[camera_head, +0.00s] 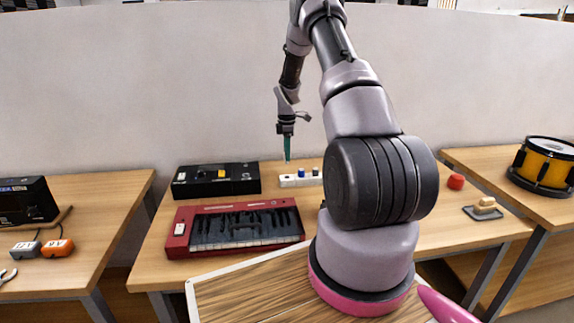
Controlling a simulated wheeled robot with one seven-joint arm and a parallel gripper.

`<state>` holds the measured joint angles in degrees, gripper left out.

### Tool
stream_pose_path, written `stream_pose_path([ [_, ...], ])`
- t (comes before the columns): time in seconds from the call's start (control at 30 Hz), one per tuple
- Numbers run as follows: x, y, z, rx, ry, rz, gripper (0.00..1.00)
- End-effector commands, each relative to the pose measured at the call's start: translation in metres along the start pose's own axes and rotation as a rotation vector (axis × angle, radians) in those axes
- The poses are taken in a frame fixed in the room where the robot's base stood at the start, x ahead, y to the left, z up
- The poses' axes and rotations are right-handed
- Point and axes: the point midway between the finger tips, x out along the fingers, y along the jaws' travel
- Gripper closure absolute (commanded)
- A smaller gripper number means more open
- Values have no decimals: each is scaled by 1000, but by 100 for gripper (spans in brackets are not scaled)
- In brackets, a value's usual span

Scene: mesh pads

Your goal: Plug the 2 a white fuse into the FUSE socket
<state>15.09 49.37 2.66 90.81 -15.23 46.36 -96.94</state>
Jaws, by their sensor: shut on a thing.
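My gripper (287,157) hangs tip down over the back of the middle table, with slim teal fingers close together. It is shut on a small pale thing at its lower tip, which fits the white fuse but is too small here to tell for sure. The tip is in the air in front of the wall, at the left end of a white block (290,181) with blue and other small pieces on top. A black box (240,182) with a yellow piece stands just left of it. I cannot make out a FUSE label or socket opening.
A red keyboard (180,230) lies in front of the black box. A red knob-like thing (456,182) and a grey plate with a cream piece (484,210) are at the right. My arm hides the table's middle right. Side tables hold a yellow drum (547,165) and dark equipment (28,200).

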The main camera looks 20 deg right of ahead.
Motion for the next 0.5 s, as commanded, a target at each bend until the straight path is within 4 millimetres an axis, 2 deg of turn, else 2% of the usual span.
stream_pose_path([
  [0.2, -23, 0, 0, -2, 0, 1, 100],
  [0.5, -36, 0, 0, -1, 0, 1, 100],
])
